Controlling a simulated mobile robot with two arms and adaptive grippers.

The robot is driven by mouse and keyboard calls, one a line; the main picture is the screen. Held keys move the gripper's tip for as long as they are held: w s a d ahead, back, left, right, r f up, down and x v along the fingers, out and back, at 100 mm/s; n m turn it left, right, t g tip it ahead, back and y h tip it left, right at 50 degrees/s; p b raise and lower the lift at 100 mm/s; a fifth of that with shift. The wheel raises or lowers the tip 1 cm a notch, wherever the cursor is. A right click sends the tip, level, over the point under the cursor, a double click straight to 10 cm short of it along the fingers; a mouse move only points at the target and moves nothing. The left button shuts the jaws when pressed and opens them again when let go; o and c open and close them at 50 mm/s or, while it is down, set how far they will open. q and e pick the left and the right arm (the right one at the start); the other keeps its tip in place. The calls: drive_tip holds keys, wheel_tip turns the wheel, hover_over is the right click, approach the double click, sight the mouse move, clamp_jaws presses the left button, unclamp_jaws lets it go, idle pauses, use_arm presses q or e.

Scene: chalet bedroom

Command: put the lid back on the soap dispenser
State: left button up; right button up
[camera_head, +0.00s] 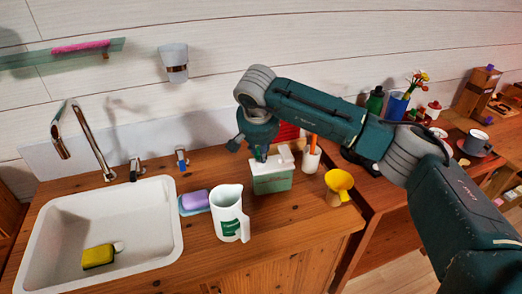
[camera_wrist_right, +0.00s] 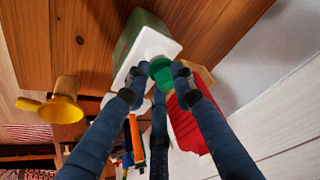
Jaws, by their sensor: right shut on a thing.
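The soap dispenser appears to be the box with a pale green body (camera_head: 272,184) and a white top, standing upright on the wooden counter; it also shows in the right wrist view (camera_wrist_right: 139,30). My right gripper (camera_head: 261,156) points down over its top. In the right wrist view my right gripper (camera_wrist_right: 158,75) has its fingers closed around a small round green piece (camera_wrist_right: 160,70), which looks like the lid. The green piece overlaps the white top in that view; whether they touch, I cannot tell. My left gripper is not in view.
A white pitcher (camera_head: 229,214) and a purple soap bar (camera_head: 195,200) are left of the dispenser, near the sink (camera_head: 150,225). A white cup (camera_head: 311,160) and a yellow funnel-like thing (camera_head: 339,184) stand to its right. A red object (camera_wrist_right: 188,122) is close by. The counter front is clear.

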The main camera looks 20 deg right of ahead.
idle(0.3)
drive_tip(key=o, duration=1)
drive_tip(key=shift+o, duration=0.5)
drive_tip(key=o, duration=0.4)
drive_tip(key=shift+r+p, duration=2)
drive_tip(key=shift+r, duration=1.5)
